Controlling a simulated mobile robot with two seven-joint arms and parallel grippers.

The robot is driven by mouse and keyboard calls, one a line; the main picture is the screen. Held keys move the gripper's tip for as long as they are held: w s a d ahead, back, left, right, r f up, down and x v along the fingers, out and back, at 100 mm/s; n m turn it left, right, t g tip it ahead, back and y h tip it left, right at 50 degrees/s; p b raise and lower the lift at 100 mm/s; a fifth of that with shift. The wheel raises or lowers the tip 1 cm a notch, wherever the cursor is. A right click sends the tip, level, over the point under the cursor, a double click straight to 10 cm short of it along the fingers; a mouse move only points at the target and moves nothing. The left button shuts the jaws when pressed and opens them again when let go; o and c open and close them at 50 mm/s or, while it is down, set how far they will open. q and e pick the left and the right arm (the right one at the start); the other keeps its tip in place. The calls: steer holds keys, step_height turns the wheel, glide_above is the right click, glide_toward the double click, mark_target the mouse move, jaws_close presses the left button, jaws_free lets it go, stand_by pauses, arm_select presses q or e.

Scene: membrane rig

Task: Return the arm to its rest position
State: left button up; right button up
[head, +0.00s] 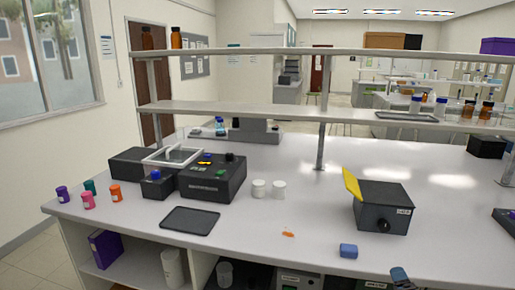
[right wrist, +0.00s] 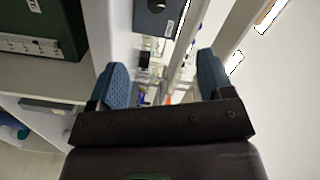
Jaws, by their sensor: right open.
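The rest of the right arm is hidden below the head view. My left gripper is not in view.
The white bench (head: 270,215) holds a dark box with a raised yellow flap (head: 380,208), a black instrument (head: 212,178), a dark tray (head: 190,220), two white jars and several small coloured bottles. A two-tier shelf (head: 290,112) spans the back.

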steer(key=s+a+n+g+y, duration=0.1)
steer(key=s+a+n+y, duration=0.3)
steer(key=a+n, duration=0.55)
arm_select(q)
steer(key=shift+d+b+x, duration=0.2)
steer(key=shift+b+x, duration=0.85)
steer(key=shift+b, duration=0.15)
arm_select(e)
steer(key=s+a+f+n+g, duration=0.1)
steer(key=s+f, duration=0.3)
steer(key=s, duration=0.4)
steer(key=s+f+n+g, duration=0.2)
steer(key=s+f+n, duration=0.1)
steer(key=s, duration=0.5)
steer(key=s+a+f+n+g+h, duration=0.1)
steer(key=s+f+n+g, duration=0.1)
steer(key=s, duration=0.6)
step_height(320, 180, down, 3)
steer(key=shift+a+r+n, duration=0.1)
steer(key=shift+a+n, duration=0.2)
steer(key=shift+n, duration=0.15)
